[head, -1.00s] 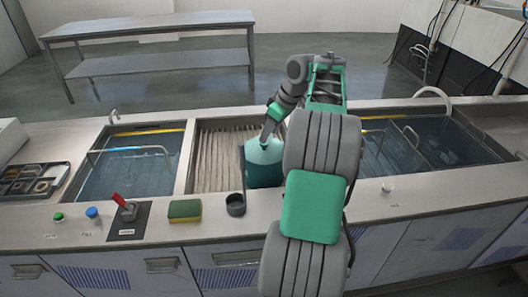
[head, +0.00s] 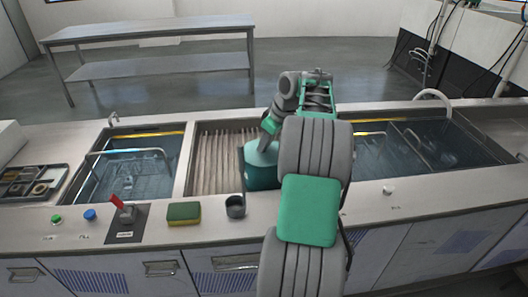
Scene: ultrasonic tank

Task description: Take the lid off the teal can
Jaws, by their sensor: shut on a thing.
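The teal can (head: 263,179) stands at the right end of the ribbed middle basin, partly hidden on its right by my arm. Its paler teal lid (head: 259,157) sits on top of it, with no gap that I can make out. My gripper (head: 265,146) points down at the top of the lid from above and is shut on it. The fingertips are small and partly hidden, so the exact grip point is unclear.
A dark cup (head: 235,206) and a green-yellow sponge (head: 183,213) stand on the front counter edge. A red lever (head: 117,202) and two buttons are further left. Water tanks lie left (head: 94,187) and right (head: 450,142). The ribbed basin floor (head: 218,165) left of the can is clear.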

